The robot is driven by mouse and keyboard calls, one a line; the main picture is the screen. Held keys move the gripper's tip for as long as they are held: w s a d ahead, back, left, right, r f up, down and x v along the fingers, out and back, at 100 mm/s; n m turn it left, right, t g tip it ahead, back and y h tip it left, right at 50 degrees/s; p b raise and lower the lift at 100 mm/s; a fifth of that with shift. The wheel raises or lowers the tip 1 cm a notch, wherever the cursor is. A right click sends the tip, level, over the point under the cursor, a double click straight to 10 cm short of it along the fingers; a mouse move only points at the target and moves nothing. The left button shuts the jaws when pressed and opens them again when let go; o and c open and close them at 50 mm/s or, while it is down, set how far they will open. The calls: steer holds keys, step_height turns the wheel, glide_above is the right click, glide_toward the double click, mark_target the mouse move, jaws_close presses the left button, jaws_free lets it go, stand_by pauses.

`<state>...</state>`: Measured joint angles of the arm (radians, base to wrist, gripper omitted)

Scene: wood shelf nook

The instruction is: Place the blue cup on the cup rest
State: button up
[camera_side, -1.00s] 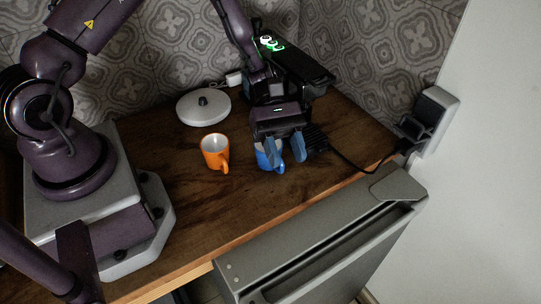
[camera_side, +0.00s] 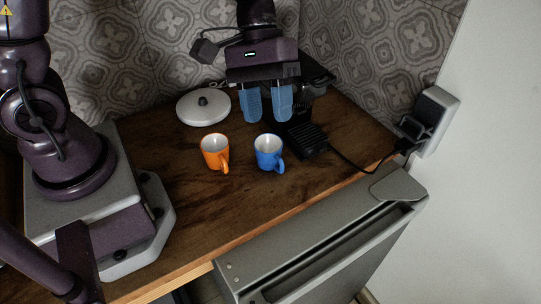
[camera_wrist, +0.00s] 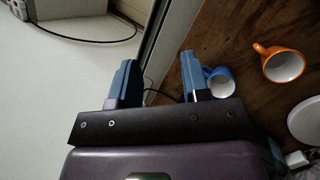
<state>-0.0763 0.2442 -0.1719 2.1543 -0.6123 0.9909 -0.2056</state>
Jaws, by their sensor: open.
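The blue cup (camera_side: 268,153) stands upright on the wooden counter, right of the orange cup, with its handle toward the front right. In the wrist view the blue cup (camera_wrist: 222,85) is partly hidden behind one finger. A black ribbed tray (camera_side: 308,140), which looks like the cup rest, sits just right of the blue cup at the foot of a black machine and is empty. My gripper (camera_side: 267,112) is open and empty. It hangs above and behind the blue cup, apart from it. Its blue fingers (camera_wrist: 158,65) also show in the wrist view.
An orange cup (camera_side: 214,152) stands left of the blue cup. A round white base (camera_side: 203,107) lies behind it. The black machine (camera_side: 318,82) is partly hidden by my gripper. A black cable (camera_side: 350,163) runs to the wall socket. The front counter is clear.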

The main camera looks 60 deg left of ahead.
steer(key=s+a+r+m+t+y, duration=0.6)
steer(key=s+a+r+t, duration=0.2)
steer(key=s+a+r, duration=0.3)
steer(key=w+d+f+m+g+y, duration=0.3)
steer(key=w+d+f+m+g, duration=0.5)
steer(key=d+f, duration=0.25)
steer(key=m+t+y, duration=0.4)
steer(key=m+y, duration=0.5)
steer(key=m, duration=0.2)
glide_toward(283, 173)
steer(key=s+d+f, duration=0.2)
steer(key=d, duration=0.1)
steer(key=shift+s+d+f, duration=0.1)
steer(key=shift+s, duration=0.2)
steer(key=shift+m+t+y, duration=0.3)
steer(key=shift+m+y, duration=0.3)
steer(key=shift+y, duration=0.1)
steer(key=w+a, duration=0.1)
steer(key=a, duration=0.1)
steer(key=w+a, duration=0.1)
steer(key=a, duration=0.1)
steer(key=w+a, duration=0.1)
steer(key=a, duration=0.1)
steer(key=shift+w+f, duration=0.1)
steer(key=shift+f, duration=0.1)
steer(key=shift+x, duration=3.05)
steer(key=shift+r, duration=0.1)
jaws_close()
